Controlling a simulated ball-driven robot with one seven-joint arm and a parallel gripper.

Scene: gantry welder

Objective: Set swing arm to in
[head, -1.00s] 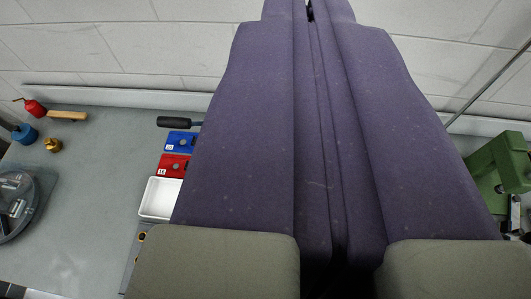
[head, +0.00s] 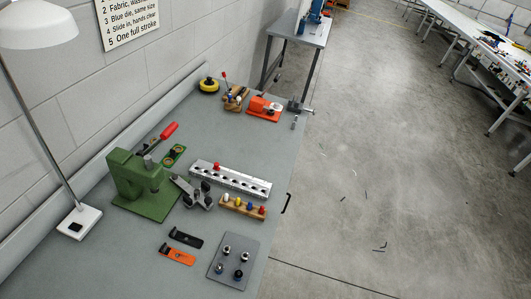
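A green press (head: 138,185) stands on the grey bench near the wall. A lever with a red handle (head: 169,131) rises behind it and leans up to the right. A grey metal piece with dark round knobs (head: 193,192) lies beside the press on its right. I cannot tell which part, if any, is the swing arm or how it is set. My gripper is not in view.
The bench (head: 110,265) also holds a slotted metal block (head: 230,180), a wooden peg rack (head: 243,207), a grey plate with knobs (head: 233,262) and an orange tool (head: 265,109). A lamp (head: 78,220) stands by the wall. Open floor (head: 370,170) lies right.

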